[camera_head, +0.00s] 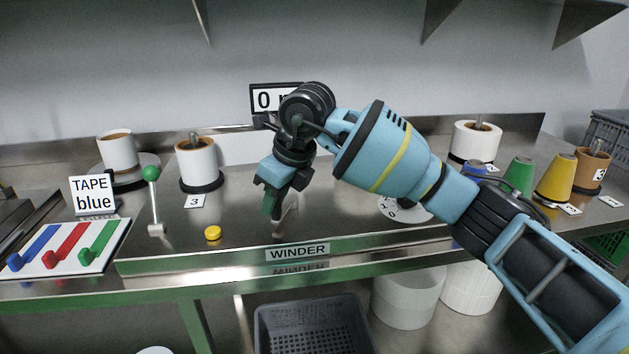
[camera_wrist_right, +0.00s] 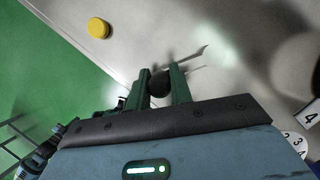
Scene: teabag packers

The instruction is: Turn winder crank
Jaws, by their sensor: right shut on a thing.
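My right gripper (camera_head: 272,203) reaches down over the bench behind the WINDER label (camera_head: 297,251). In the right wrist view, its green fingers (camera_wrist_right: 162,85) are shut on a dark round knob (camera_wrist_right: 160,82), which I take to be the crank's handle. A thin grey piece (camera_wrist_right: 190,60), likely the crank arm, shows beyond the fingers. In the head view a grey metal piece (camera_head: 287,210) shows beside the fingertips; most of the crank is hidden by the gripper. A display (camera_head: 263,100) behind reads 0, partly covered by my arm. My left gripper is not in view.
A yellow button (camera_head: 212,233) and a green-knobbed lever (camera_head: 152,190) stand left of the gripper. White rolls (camera_head: 197,160) stand behind. A numbered dial (camera_head: 400,208) and coloured cones (camera_head: 556,178) are to the right. A grey crate (camera_head: 312,328) is below the bench.

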